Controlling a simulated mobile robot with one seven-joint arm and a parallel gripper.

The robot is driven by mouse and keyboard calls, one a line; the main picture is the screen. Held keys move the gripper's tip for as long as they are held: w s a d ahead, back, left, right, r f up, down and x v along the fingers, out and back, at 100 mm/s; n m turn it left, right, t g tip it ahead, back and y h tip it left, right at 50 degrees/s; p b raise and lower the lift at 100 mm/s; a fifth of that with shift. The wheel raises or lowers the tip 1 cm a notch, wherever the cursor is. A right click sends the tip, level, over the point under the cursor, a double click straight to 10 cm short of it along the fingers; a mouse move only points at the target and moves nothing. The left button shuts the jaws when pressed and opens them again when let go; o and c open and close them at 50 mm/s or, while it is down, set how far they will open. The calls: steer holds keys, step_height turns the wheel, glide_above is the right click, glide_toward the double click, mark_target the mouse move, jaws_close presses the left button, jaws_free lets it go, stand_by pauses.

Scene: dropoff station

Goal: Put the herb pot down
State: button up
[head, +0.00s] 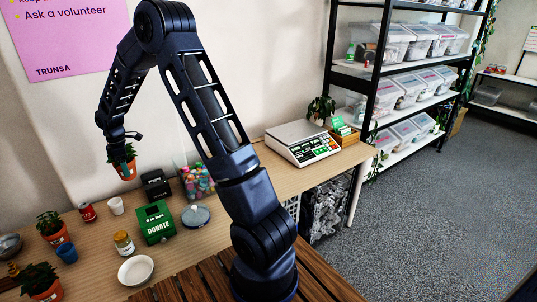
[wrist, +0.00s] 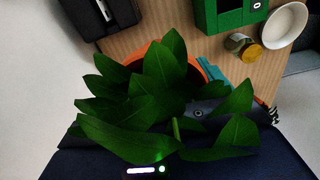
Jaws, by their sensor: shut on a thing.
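The herb pot (head: 127,170) is an orange pot with green leaves, held in the air above the back left part of the wooden counter (head: 205,238). My gripper (head: 124,152) is shut on it at the end of my arm. In the wrist view the leaves of the herb pot (wrist: 165,90) fill the middle and hide most of the fingers and much of the orange rim. The pot looks about upright in the head view.
Below and around stand a red can (head: 87,211), a white cup (head: 116,206), a black box (head: 155,185), a green donate box (head: 155,222), a jar (head: 123,243), a white bowl (head: 136,270) and a blue cup (head: 67,253). Other potted plants (head: 53,231) stand at left.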

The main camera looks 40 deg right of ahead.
steer(key=d+m, duration=0.8)
steer(key=d, duration=4.2)
steer(key=f, duration=1.9)
steer(key=shift+s+d+f, duration=0.2)
steer(key=shift+d+f, duration=0.05)
steer(key=shift+f, duration=0.1)
steer(key=shift+f, duration=0.1)
steer(key=o, duration=1.1)
steer(key=shift+o, duration=0.2)
